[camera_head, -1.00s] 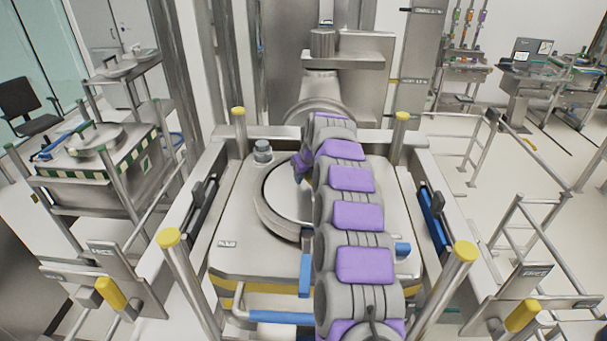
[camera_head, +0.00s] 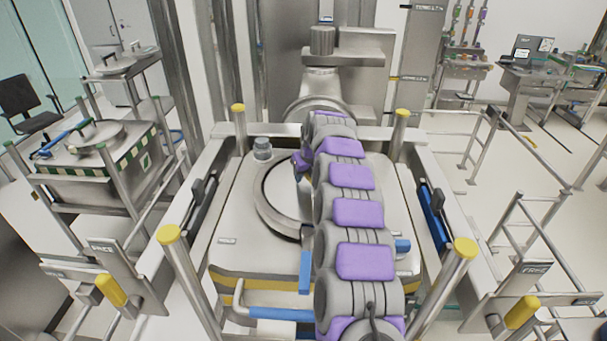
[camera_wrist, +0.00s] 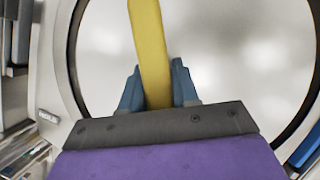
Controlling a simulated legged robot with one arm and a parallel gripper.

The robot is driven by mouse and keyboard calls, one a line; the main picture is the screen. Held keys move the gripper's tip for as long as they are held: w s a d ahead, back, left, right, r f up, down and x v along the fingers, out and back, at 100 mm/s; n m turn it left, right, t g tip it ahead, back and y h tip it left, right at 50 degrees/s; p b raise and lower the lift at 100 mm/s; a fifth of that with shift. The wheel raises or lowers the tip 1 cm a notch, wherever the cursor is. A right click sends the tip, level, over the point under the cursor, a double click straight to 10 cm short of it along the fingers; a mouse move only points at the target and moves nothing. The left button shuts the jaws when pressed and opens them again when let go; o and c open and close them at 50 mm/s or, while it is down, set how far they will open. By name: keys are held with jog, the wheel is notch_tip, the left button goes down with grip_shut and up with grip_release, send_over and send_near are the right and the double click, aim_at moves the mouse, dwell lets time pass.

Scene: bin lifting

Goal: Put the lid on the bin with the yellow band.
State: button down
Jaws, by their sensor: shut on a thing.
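The bin (camera_head: 228,287) with the yellow band stands straight ahead in the head view, inside a metal frame. A round, shiny metal lid (camera_head: 284,190) is at its circular opening, with a dark gap along the left edge. I cannot tell whether it is fully seated. In the wrist view the lid (camera_wrist: 235,60) fills most of the picture, with a dark ring around it. My gripper (camera_wrist: 157,88) has its blue fingers shut on the lid's yellow handle (camera_wrist: 150,40). In the head view my arm hides the handle, the fingertips and the lid's right part.
Yellow-capped posts (camera_head: 170,236) stand at the frame's corners. A metal column (camera_head: 322,60) rises behind the bin. Another bin (camera_head: 92,170) with a green-striped band stands on a rack at left. Open floor (camera_head: 540,170) and rails lie at right.

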jog(key=shift+r, duration=0.15)
jog(key=c, duration=0.9)
grip_release()
jog(key=shift+s, duration=0.1)
jog(key=shift+o, duration=0.7)
jog(key=b+v, duration=0.2)
jog(key=v, duration=1.5)
jog(key=shift+b, duration=0.3)
